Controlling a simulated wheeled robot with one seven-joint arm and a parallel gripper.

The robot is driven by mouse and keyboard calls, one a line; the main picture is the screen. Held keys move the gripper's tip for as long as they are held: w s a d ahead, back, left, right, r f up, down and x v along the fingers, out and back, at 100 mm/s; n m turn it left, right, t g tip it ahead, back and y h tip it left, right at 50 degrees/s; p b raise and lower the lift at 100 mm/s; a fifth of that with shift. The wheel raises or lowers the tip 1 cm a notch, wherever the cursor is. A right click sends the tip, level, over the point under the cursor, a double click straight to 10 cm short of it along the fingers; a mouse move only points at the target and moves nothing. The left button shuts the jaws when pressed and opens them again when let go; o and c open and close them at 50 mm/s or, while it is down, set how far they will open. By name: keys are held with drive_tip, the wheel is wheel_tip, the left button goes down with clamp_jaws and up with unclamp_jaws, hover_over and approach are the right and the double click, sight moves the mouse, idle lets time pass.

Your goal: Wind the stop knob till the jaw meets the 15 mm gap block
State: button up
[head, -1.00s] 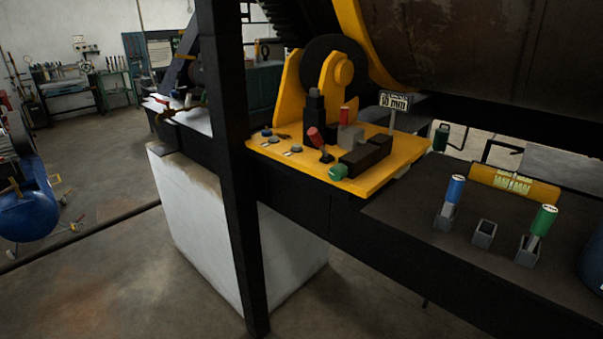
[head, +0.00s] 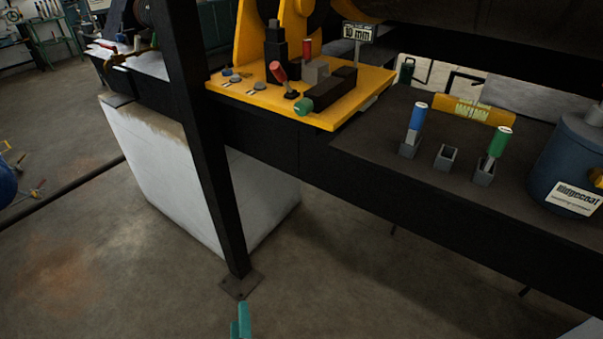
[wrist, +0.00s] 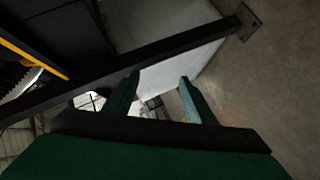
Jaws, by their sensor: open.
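The green stop knob (head: 304,106) sits at the front end of a black slide block (head: 325,90) on the yellow plate (head: 350,112). A grey block (head: 315,70) stands behind it, with an upright red handle (head: 307,48) rising there. I cannot tell whether this is the 15 mm gap block or whether the jaw touches it. A sign (head: 357,32) above reads 10 mm. A red-tipped lever (head: 278,72) leans on the plate. My gripper (wrist: 158,95) is open and empty, well below and away from the knob; one teal fingertip (head: 240,322) shows in the head view.
A black post (head: 207,140) stands left of the plate. On the dark bench are a blue-handled piece (head: 416,118) and a green-handled piece (head: 499,142) in holders, an empty holder (head: 447,156) between them, a yellow level (head: 473,108) and a blue tin (head: 570,160).

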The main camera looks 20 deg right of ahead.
drive_tip(key=w+d+r+n+h, duration=0.2)
drive_tip(key=w+r+n, duration=0.35)
drive_tip(key=w, duration=0.65)
drive_tip(key=n+g+h, duration=0.4)
drive_tip(key=n+h, duration=0.3)
drive_tip(key=h, duration=0.4)
approach(300, 109)
drive_tip(key=x, duration=1.1)
drive_tip(key=shift+f, duration=0.1)
drive_tip(key=shift+h, duration=0.3)
drive_tip(key=c, duration=1)
